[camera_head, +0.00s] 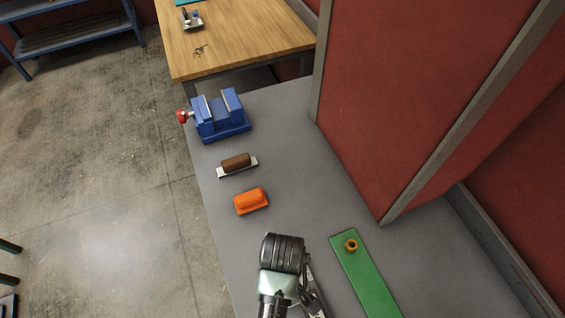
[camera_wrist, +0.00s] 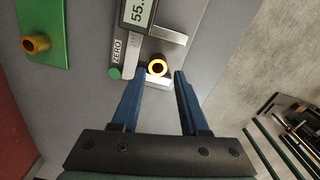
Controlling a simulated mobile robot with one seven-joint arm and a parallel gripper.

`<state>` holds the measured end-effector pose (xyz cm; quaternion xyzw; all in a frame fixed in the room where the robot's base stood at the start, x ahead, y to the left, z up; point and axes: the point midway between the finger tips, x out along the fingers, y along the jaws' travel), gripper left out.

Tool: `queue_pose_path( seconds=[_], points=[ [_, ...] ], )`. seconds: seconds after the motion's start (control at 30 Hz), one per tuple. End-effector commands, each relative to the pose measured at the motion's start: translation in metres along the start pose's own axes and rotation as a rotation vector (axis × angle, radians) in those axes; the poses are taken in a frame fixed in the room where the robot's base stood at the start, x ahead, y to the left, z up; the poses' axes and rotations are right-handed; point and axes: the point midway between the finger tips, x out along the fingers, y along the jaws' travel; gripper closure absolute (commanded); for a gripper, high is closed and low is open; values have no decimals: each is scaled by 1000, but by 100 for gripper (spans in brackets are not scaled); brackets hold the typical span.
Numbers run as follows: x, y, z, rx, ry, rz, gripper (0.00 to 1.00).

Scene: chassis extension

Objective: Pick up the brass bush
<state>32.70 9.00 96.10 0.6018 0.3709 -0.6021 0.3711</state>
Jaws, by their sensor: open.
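One brass bush (camera_wrist: 157,66) stands at the jaws of a digital caliper (camera_wrist: 117,46) in the wrist view. A second brass ring (camera_wrist: 36,44) sits on a green strip (camera_wrist: 40,14); the head view shows this ring (camera_head: 351,245) too, on the strip (camera_head: 366,281). My gripper (camera_wrist: 160,76) is open, its two blue fingers pointing towards the bush at the caliper. That bush appears between the fingertips in the picture; I cannot tell the remaining distance. In the head view my arm hides this bush and most of the caliper (camera_head: 315,292).
On the grey bench (camera_head: 290,135) are an orange block (camera_head: 251,201), a brown-handled tool (camera_head: 236,163) and a blue vise (camera_head: 221,118). A red panel (camera_head: 420,90) rises at the bench's right. A wooden table (camera_head: 240,45) stands behind.

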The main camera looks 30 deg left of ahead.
Motion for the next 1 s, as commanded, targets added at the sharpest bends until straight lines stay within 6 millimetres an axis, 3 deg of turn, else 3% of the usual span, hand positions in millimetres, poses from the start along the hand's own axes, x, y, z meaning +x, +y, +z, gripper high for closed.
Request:
queue_pose_path(
  seconds=[0.17,0.5,0.8,0.87,1.0],
  points=[
    [10,0,-1,0,-1,-1,56],
    [50,1,-5,0,-1,-1,56],
    [54,2,-5,0,1,1,56],
    [54,2,-5,0,1,1,63],
    [54,2,-5,0,1,1,88]
  ],
)
